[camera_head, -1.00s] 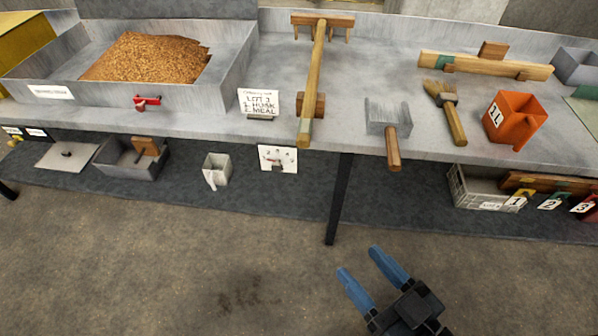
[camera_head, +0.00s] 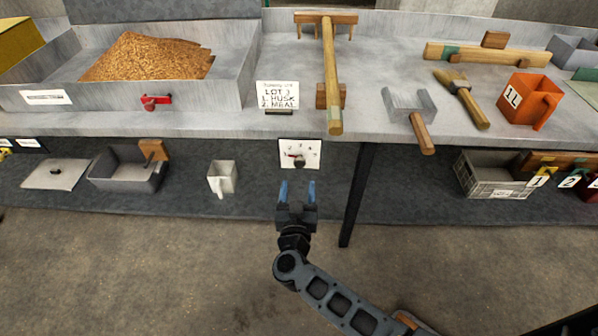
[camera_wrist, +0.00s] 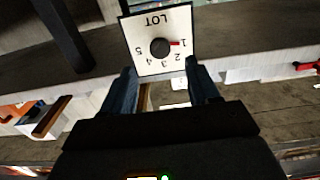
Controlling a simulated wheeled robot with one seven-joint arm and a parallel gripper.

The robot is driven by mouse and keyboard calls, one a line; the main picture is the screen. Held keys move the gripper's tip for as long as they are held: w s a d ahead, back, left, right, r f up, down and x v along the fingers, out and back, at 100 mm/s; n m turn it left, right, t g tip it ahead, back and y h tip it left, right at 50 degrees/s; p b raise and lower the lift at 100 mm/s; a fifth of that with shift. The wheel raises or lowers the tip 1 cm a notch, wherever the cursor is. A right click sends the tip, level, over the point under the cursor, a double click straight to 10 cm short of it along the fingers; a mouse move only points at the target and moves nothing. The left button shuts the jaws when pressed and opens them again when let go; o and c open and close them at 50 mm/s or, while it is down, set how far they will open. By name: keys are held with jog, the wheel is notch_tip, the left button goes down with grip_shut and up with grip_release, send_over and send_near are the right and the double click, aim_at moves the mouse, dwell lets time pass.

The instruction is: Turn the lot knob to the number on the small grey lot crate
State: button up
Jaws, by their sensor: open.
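The lot knob (camera_head: 299,162) is a small dark round knob on a white dial plate (camera_head: 312,149) hanging below the bench's front edge. In the wrist view the knob (camera_wrist: 160,48) shows upside down, with numbers 1 to 5 around it and its red pointer at the 1. My gripper (camera_head: 297,188) is open and empty, its blue fingers pointing at the plate from just below, apart from the knob.
Above the plate a card (camera_head: 277,97) reads LOT with an unclear digit, then husk and meal. A wooden T-handled tool (camera_head: 331,75) overhangs the bench edge to the right. A black bench leg (camera_head: 357,195) stands right of my gripper. A white jug (camera_head: 222,177) stands left.

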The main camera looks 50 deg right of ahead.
aim_at(300, 165)
jog(key=b+x, duration=0.1)
jog(key=x, duration=0.6)
jog(key=c, duration=1)
